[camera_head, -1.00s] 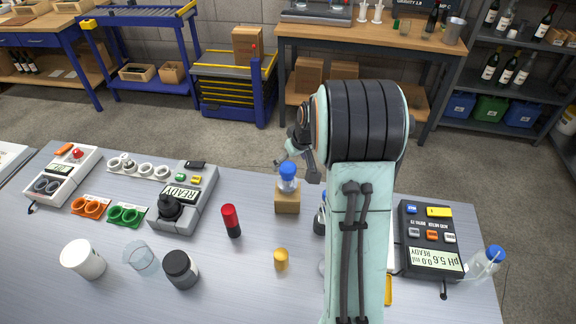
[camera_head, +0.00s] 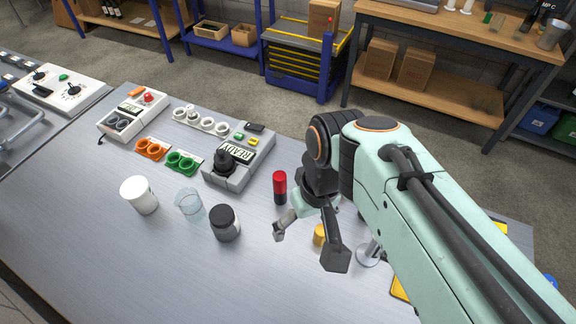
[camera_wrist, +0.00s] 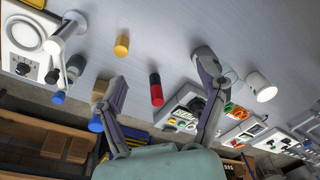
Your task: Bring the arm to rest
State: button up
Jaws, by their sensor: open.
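My gripper (camera_head: 306,246) is open and empty above the grey bench (camera_head: 110,245). In the head view its fingers spread over the stretch around a small yellow cylinder (camera_head: 319,235), and a red and black cylinder (camera_head: 280,187) stands just beyond them. In the wrist view the gripper (camera_wrist: 160,85) has its two fingers wide apart, with the red and black cylinder (camera_wrist: 156,90) showing between them and the yellow cylinder (camera_wrist: 122,46) further left. My arm hides the right part of the bench in the head view.
The front left bench is clear.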

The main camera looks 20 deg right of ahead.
jog(key=s+a+f+g, duration=0.1)
jog(key=s+a, duration=0.1)
jog(key=s, duration=0.5)
jog(key=shift+s+a+f, duration=0.15)
jog(key=shift+s+f, duration=0.05)
jog(key=shift+f, duration=0.05)
